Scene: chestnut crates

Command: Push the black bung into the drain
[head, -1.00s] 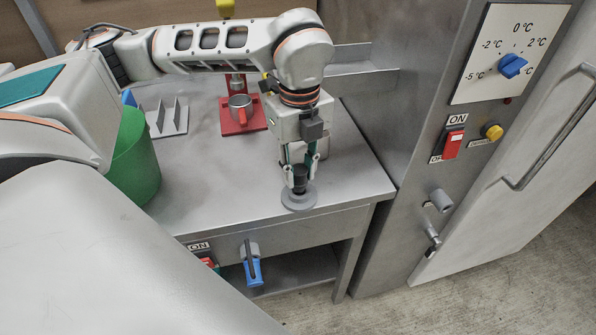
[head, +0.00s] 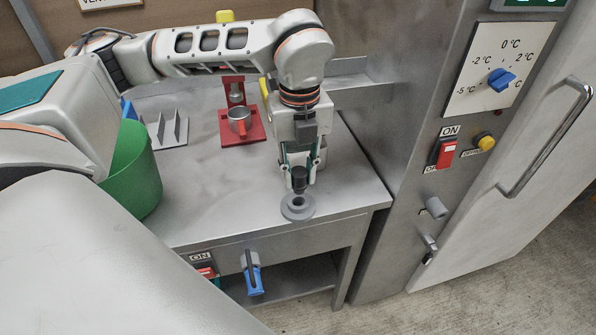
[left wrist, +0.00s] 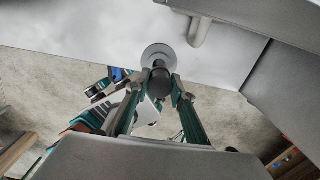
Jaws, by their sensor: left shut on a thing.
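My left gripper (head: 301,178) is shut on the black bung (head: 299,180) and points down near the front right corner of the steel bench. The bung's dark end is below the fingertips. The drain (head: 297,212), a grey round collar with a hole, lies on the bench under the bung. The bung is above the drain and apart from it. In the left wrist view the bung (left wrist: 160,82) sits between the fingertips and the drain's pale disc (left wrist: 157,50) shows partly behind it. My right gripper is in neither view.
A green bin (head: 136,175) stands at the bench's left. A red stand (head: 256,127) with a metal cup (head: 239,121) and a grey rack (head: 170,134) are farther back. A steel cabinet with a dial (head: 501,80) rises at right. The bench around the drain is clear.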

